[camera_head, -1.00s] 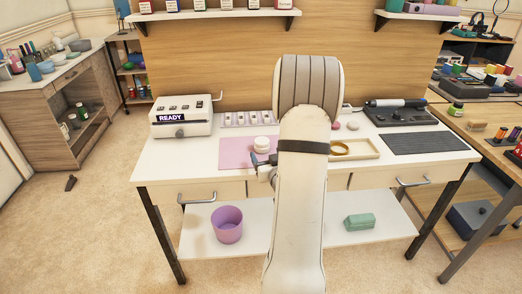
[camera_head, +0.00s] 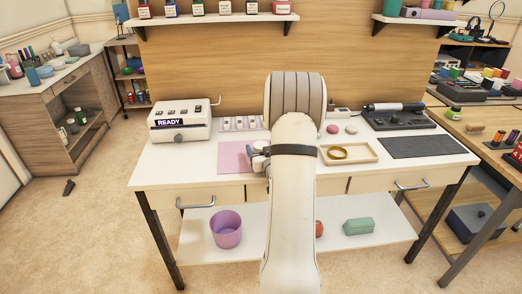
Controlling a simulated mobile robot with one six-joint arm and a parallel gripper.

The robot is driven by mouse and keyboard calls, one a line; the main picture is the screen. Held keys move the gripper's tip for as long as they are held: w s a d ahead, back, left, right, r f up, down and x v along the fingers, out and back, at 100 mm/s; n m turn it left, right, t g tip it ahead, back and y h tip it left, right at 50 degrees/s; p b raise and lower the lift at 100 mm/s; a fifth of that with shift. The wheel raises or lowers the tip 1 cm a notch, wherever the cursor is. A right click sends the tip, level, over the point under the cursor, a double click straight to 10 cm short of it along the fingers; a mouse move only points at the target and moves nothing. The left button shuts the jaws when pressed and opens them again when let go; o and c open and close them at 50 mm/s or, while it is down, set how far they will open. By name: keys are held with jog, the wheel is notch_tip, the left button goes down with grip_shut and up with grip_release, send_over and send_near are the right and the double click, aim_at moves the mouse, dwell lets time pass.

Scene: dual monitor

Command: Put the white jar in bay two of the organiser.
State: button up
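The white jar (camera_head: 262,145) shows only in part, on or just above the pink mat (camera_head: 233,158), with my gripper (camera_head: 258,156) right at its front. My arm covers the jar's right side. Whether the fingers touch or enclose it is too small to tell. The white organiser (camera_head: 240,123) with several bays lies behind the mat. Its right end is close to my arm, and what is in its bays is too small to make out.
A white device reading READY (camera_head: 181,122) stands left of the organiser. A tray (camera_head: 365,157) with a yellow ring (camera_head: 337,153) lies right of my arm, with a dark ribbed mat (camera_head: 424,146) further right. A purple bucket (camera_head: 226,229) stands on the lower shelf.

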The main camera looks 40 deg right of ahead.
jog(key=c, duration=1)
jog(key=shift+r, duration=0.1)
